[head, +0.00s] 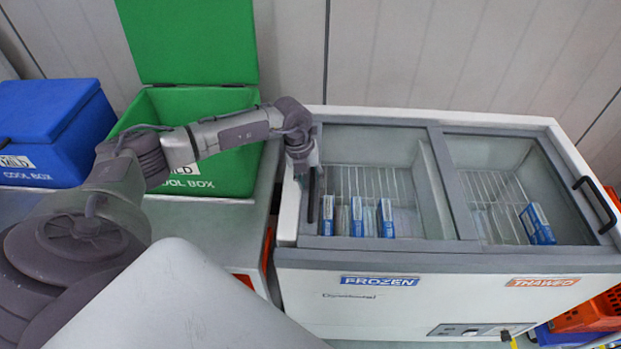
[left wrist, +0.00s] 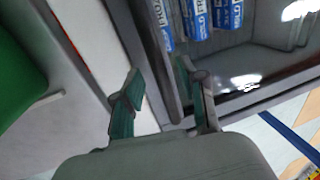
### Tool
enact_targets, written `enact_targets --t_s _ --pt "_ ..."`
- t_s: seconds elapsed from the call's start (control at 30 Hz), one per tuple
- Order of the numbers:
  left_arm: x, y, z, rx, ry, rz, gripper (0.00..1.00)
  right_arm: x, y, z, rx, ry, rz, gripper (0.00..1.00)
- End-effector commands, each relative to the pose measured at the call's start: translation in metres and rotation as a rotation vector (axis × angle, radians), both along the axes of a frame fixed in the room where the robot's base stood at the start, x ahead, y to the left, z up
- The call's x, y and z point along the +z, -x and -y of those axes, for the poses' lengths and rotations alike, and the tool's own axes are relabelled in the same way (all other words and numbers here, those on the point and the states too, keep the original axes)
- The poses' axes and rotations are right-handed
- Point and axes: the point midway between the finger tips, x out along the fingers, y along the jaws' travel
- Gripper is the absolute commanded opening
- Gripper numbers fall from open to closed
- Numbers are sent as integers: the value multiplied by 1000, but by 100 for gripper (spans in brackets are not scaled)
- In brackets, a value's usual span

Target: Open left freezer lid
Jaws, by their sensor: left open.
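The chest freezer (head: 400,258) has two glass lids in grey frames. The left lid (head: 375,150), above the FROZEN label, lies shut over wire racks and blue-and-white boxes. Its dark handle (head: 327,214) runs along the lid's left side. My left gripper (head: 312,190) points down at that side, its fingers partly hidden by the wrist. In the left wrist view the open gripper (left wrist: 162,82) has its two green-padded fingers on either side of the dark handle bar (left wrist: 158,62). I cannot tell whether the pads touch it. My right gripper is not in view.
A green cool box (head: 205,187) with its lid up and a blue cool box (head: 50,135) stand left of the freezer. The right lid (head: 500,160) has its own handle (head: 595,205). Orange crates (head: 590,312) are at the lower right. The wall is close behind.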

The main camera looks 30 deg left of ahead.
Motion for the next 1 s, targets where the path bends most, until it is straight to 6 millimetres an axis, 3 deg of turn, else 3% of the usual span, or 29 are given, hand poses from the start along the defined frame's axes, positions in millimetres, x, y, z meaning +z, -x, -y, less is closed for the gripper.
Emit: enact_targets --t_s 0.17,0.43,0.83,1.0 --pt "0 0 0 -1 0 0 41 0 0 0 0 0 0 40" --pt "0 0 0 -1 0 0 0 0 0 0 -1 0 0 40" --pt "0 -1 1 -1 1 1 0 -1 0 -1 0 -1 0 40" --pt "0 -9 15 -5 2 4 0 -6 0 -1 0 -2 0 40"
